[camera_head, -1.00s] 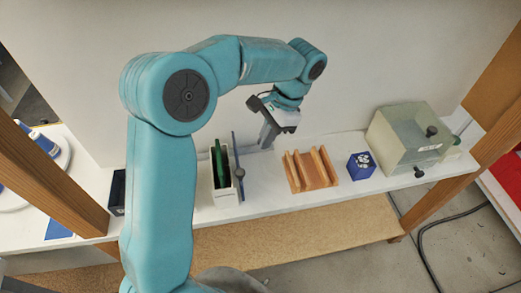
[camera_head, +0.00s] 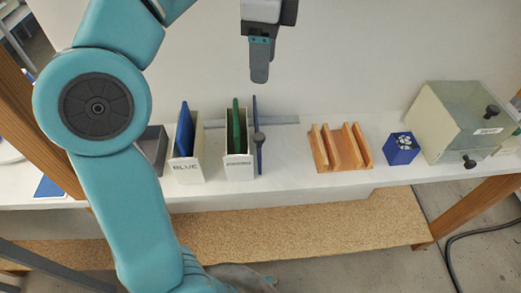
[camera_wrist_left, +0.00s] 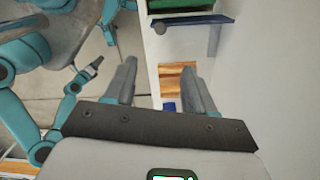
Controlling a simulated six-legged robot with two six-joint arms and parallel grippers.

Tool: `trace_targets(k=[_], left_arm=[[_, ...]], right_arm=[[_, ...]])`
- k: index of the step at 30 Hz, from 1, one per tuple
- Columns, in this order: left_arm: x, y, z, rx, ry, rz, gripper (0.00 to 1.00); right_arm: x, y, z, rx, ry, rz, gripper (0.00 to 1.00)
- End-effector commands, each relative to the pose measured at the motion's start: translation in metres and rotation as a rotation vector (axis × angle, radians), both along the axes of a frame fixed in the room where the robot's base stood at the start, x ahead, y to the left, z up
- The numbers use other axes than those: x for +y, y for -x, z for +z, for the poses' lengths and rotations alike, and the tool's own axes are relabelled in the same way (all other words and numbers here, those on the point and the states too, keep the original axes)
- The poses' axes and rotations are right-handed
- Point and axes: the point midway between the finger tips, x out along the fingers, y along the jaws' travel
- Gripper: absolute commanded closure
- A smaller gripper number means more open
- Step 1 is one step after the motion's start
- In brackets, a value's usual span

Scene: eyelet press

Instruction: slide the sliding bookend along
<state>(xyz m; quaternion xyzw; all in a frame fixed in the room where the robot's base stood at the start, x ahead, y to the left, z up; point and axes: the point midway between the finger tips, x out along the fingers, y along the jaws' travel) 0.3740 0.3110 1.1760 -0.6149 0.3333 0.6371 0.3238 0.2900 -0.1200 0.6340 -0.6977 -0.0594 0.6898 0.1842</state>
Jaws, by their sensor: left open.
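The sliding bookend (camera_head: 257,135) is a thin dark blue upright plate with a round grey knob on its front. It stands just right of the bin with the green book, at a grey rail (camera_head: 285,120) along the back of the shelf. It also shows at the top of the left wrist view (camera_wrist_left: 205,19). My left gripper (camera_head: 259,72) is open and empty, above the shelf and apart from the bookend. Its two fingers show spread in the left wrist view (camera_wrist_left: 158,78). What looks like my right gripper (camera_wrist_left: 90,70) is small there, its jaws unclear.
A bin labelled BLUE (camera_head: 187,170) holds a blue book; the bin beside it (camera_head: 239,169) holds a green book (camera_head: 236,125). Right of the bookend the shelf is bare up to a wooden slotted block (camera_head: 340,150).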

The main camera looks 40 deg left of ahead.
Motion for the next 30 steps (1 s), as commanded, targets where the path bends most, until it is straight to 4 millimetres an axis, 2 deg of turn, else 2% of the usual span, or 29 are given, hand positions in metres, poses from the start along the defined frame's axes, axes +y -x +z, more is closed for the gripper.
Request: trace_targets(k=[1,5,8,11,21,27,30], left_arm=[[0.001,0.004,-0.013,-0.021,0.002,0.002,0.46],[0.001,0.008,-0.015,-0.037,0.004,0.002,0.46],[0.001,0.007,-0.023,-0.035,0.003,0.002,0.46],[0.001,0.008,-0.042,-0.033,0.004,0.003,0.46],[0.001,0.008,-0.123,-0.032,0.004,0.003,0.46],[0.001,0.008,-0.159,-0.032,0.004,0.003,0.46],[0.001,0.007,-0.169,-0.033,0.003,0.003,0.46]], right_arm=[[0.000,0.000,-0.019,-0.001,0.000,0.000,0.46],[0.000,0.000,-0.024,-0.001,0.000,0.000,0.46],[0.000,0.000,-0.028,-0.001,0.000,0.000,0.46],[0.000,0.000,-0.038,-0.001,0.000,0.001,0.46],[0.000,0.000,-0.073,-0.001,0.000,0.000,0.46],[0.000,0.000,-0.084,-0.001,0.000,0.000,0.46],[0.000,0.000,-0.087,-0.001,0.000,0.000,0.46]])
